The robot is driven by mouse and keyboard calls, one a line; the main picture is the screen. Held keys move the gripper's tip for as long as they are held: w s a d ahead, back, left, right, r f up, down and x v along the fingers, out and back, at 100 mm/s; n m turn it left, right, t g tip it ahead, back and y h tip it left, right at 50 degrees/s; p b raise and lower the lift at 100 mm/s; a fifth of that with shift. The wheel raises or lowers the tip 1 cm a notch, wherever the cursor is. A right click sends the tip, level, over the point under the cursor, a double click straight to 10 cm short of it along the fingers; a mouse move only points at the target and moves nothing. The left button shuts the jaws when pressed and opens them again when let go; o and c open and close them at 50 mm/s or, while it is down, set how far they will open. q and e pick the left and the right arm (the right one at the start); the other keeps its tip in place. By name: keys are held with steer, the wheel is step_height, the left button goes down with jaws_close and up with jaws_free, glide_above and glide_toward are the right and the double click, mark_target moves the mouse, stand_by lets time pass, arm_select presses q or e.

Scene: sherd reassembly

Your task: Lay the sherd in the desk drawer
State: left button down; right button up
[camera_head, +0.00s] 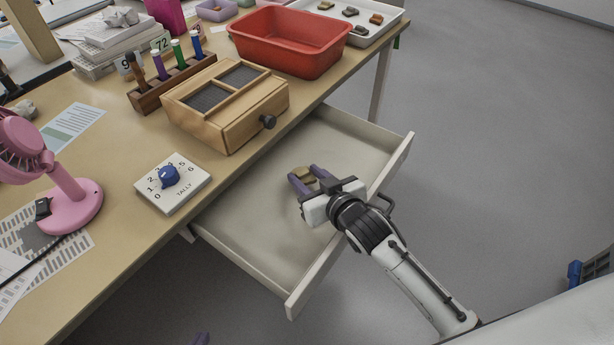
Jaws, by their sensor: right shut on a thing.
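The desk drawer (262,238) is pulled open below the desk's edge, and its pale floor is bare apart from the gripper's area.
On the desk (118,196) stand a wooden box (226,100) with a dark knob, a white tally dial (172,184), a pink fan (70,205), a pen rack (172,85) and a red tub (290,42). A white tray (378,24) holds several sherds at the back.

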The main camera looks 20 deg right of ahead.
steer(key=shift+s+f, duration=0.1)
steer(key=shift+f, duration=0.5)
steer(key=o, duration=1.1)
steer(key=shift+f, duration=0.15)
steer(key=shift+c, duration=0.2)
steer(key=shift+s+f, duration=0.1)
steer(key=v, duration=0.4)
steer(key=r+p+v, duration=0.1)
steer(key=v, duration=0.3)
steer(key=p+v, duration=0.1)
steer(key=v, duration=0.3)
steer(key=shift+w+a+r, duration=0.1)
steer(key=shift+w+r, duration=0.25)
steer(key=shift+s+r, duration=0.1)
steer(key=shift+s, duration=0.1)
